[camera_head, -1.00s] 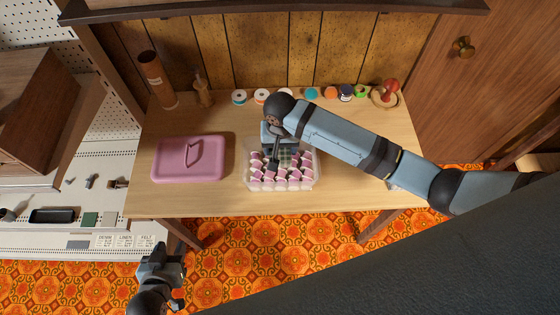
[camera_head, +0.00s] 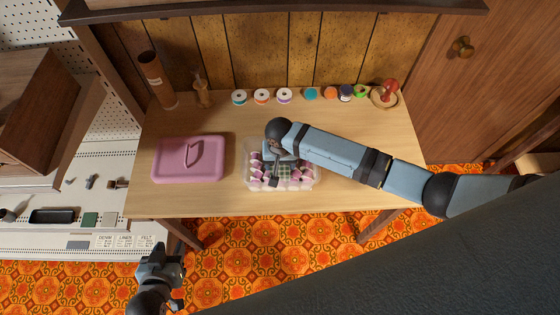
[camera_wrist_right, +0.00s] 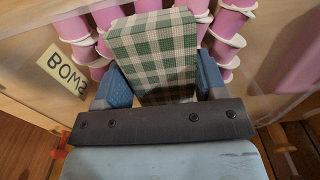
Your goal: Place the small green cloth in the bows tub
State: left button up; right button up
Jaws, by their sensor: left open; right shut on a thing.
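My right gripper (camera_wrist_right: 163,85) is shut on the small green cloth (camera_wrist_right: 155,48), a green and white checked piece that stands up between the fingers. In the head view the cloth (camera_head: 285,170) is over the clear tub (camera_head: 247,178), among its pink and white spools; whether it touches them I cannot tell. A label reading "BOWS" (camera_wrist_right: 67,70) shows beside the spools in the right wrist view. My left gripper (camera_head: 168,265) is open and empty, low at the left above the patterned floor.
A pink lid (camera_head: 188,160) with a handle lies on the table left of the tub. Several thread spools (camera_head: 284,95) line the table's back edge. A red pincushion (camera_head: 389,88) stands at the back right.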

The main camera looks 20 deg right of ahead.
jog(key=o, duration=0.9)
jog(key=shift+o, duration=0.2)
notch_tip(320, 180, up, 12)
jog(key=shift+r, duration=0.15)
